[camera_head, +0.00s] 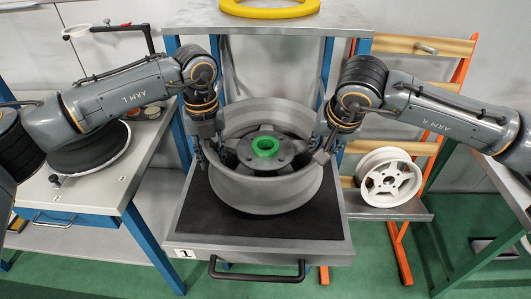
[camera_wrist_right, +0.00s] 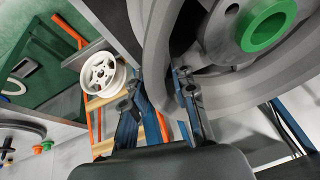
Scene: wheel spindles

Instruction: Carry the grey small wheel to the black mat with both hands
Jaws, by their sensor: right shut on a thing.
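The grey wheel (camera_head: 268,190), with a green ring (camera_head: 265,146) at its hub, lies flat over the black mat (camera_head: 200,220) on the front shelf of the middle stand. I cannot tell whether its underside touches the mat. My right gripper (camera_head: 325,150) is shut on the wheel's right rim. In the right wrist view my right gripper (camera_wrist_right: 160,84) is at the edge of the grey wheel (camera_wrist_right: 230,85). My left gripper (camera_head: 200,148) is at the wheel's left rim; its fingers are too small and hidden to show whether they are closed.
A white wheel (camera_head: 390,178) leans on the orange rack at the right. A yellow ring (camera_head: 270,8) lies on the upper shelf behind. The left table (camera_head: 110,180) holds a black round part (camera_head: 90,148). A black handle (camera_head: 257,270) fronts the shelf marked 1.

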